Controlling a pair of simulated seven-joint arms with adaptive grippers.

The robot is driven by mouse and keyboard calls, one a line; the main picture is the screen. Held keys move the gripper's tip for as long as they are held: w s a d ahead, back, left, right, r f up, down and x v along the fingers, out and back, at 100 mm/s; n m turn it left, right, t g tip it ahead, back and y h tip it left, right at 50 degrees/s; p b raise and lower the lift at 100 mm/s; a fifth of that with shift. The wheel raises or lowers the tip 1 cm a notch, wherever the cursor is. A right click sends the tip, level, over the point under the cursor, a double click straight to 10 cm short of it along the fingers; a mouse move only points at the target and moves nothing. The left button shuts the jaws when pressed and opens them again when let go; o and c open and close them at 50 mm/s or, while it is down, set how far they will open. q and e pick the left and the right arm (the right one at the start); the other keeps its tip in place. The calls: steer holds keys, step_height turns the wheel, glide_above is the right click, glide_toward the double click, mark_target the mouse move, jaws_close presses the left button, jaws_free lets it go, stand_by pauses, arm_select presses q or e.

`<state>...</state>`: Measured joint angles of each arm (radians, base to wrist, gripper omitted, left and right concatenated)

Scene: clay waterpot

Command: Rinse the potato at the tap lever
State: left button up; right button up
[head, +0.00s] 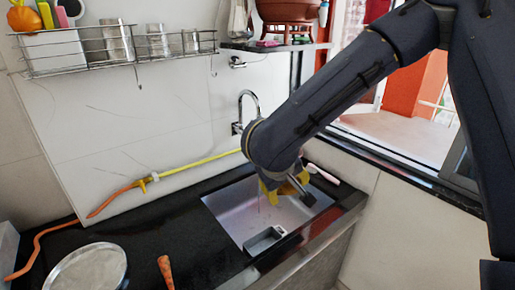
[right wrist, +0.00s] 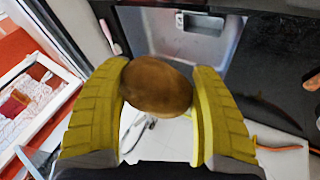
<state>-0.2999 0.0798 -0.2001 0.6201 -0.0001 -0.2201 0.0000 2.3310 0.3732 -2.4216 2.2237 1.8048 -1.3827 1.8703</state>
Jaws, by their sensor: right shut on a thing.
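The brown potato (right wrist: 157,86) sits between the two yellow fingers of my right gripper (right wrist: 161,75), which is shut on it in the right wrist view. The curved metal tap (head: 249,97) rises at the wall, just left of and behind my right forearm. Its base is partly covered by my arm, and I cannot make out the lever clearly. My left gripper is not in view.
A yellow and orange hose (head: 190,165) runs along the wall. A round metal lid (head: 88,270) and a carrot-like orange thing (head: 165,270) lie on the black counter (head: 150,235). A wire rack (head: 120,50) hangs above. A window is at the right.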

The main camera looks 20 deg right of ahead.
steer(key=shift+a, duration=0.15)
steer(key=shift+w+a, duration=0.15)
steer(key=shift+a, duration=0.15)
steer(key=s+a, duration=0.2)
steer(key=s, duration=0.5)
steer(key=shift+s, duration=0.4)
stand_by(0.4)
stand_by(1.0)
steer(key=shift+r, duration=0.1)
steer(key=s+a+r, duration=0.1)
steer(key=s+r, duration=0.2)
steer(key=s, duration=0.1)
steer(key=shift+s+a+r, duration=0.15)
steer(key=shift+s+r, duration=0.25)
stand_by(0.3)
stand_by(0.6)
